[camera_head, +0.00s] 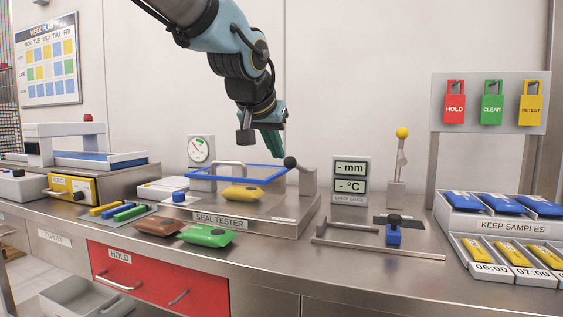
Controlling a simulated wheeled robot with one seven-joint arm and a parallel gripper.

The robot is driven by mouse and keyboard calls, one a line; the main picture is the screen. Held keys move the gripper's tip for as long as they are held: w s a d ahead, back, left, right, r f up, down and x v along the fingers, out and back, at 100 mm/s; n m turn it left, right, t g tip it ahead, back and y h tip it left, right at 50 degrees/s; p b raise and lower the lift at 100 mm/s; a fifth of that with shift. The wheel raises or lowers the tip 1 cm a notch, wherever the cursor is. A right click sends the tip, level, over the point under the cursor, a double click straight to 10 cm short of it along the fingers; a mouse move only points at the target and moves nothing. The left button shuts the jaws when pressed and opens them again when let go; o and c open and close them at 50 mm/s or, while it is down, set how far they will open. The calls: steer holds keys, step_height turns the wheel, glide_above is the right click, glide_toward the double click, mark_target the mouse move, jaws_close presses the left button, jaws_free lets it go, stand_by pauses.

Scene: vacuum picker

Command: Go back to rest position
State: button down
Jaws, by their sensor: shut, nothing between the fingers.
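My arm reaches down from the top of the view. My gripper (273,143) hangs above the seal tester (270,222), near its blue frame (250,179) and the black ball (290,162) at the frame's right end. The gripper looks empty, and its fingertips are small and partly dark in this view. A yellow pouch (241,193) lies on the seal tester below the blue frame. I cannot tell whether the gripper touches the black ball; it appears slightly above it.
Brown (159,226) and green (207,236) pouches lie in front of the tester. A round gauge (200,150) stands behind it. A check gauge (350,180) and yellow-topped lever (401,150) stand right. Sample trays (480,226) fill the far right. Air above the bench's right half is free.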

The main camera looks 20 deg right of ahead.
steer(key=shift+s+a+r, duration=0.4)
steer(key=shift+s+a, duration=0.05)
stand_by(0.6)
steer(key=w+a+f+n+g+y+p, duration=0.1)
steer(key=w+a+f+n+y+p, duration=0.1)
steer(key=a+f+p, duration=0.45)
steer(key=w+a+f+n+g+y+p, duration=0.1)
steer(key=w+a+f+n+y, duration=0.15)
steer(key=a, duration=0.65)
steer(key=s+a+f+n+g+p, duration=0.1)
steer(key=s+a+f+p, duration=0.1)
steer(key=s+a+f, duration=0.2)
steer(key=s+a+f+n+g+y+p, duration=0.1)
steer(key=s+a+f, duration=0.3)
steer(key=a, duration=0.6)
steer(key=shift+f+n+g+p, duration=0.25)
steer(key=shift+n+g+p, duration=0.3)
steer(key=shift+g+p, duration=0.2)
steer(key=shift+w+y, duration=0.1)
steer(key=shift+y, duration=0.15)
